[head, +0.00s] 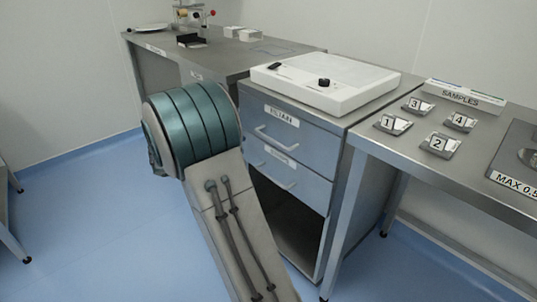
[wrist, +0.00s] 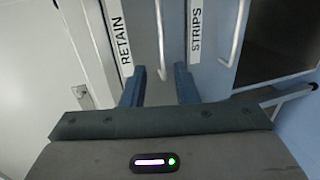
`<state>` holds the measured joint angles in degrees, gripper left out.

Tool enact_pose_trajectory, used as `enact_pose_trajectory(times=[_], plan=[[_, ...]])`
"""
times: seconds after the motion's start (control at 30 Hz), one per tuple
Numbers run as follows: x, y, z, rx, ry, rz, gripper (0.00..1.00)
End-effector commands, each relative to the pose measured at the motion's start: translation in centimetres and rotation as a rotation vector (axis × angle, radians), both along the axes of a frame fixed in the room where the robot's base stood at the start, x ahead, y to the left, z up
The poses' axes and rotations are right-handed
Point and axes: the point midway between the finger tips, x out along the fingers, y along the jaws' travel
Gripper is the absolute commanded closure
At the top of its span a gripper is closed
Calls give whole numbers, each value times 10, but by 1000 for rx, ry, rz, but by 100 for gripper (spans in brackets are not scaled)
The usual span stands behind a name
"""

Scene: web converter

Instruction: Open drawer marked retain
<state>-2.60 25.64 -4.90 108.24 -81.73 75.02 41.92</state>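The drawer marked RETAIN (head: 310,138) is the upper drawer of a grey-blue cabinet and looks closed. Its label (wrist: 121,38) is readable in the wrist view; in the head view the lettering is blurred. Its pale bar handle (head: 272,136) is partly behind my arm. In the wrist view the handle (wrist: 161,40) runs up the picture, its lower end between the fingertips. My gripper (wrist: 158,72) is open, with one blue finger on each side of the handle's end. I cannot tell whether either finger touches it. In the head view my arm hides the gripper.
The STRIPS drawer (head: 305,180) is just below, with its own handle (wrist: 236,35), and looks closed. Beneath it is an open compartment (head: 296,225). A white device (head: 345,90) sits on top. Benches stand on both sides. Blue floor (head: 90,220) is clear at left.

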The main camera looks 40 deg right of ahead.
Motion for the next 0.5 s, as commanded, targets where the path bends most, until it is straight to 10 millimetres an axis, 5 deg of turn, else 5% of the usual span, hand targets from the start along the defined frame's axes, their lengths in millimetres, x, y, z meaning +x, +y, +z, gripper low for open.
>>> enact_pose_trajectory(times=[0.27, 0.5], plan=[[12, -14, -14, -44, -6, 14, 73], [14, -60, -25, -43, -4, 12, 73]])
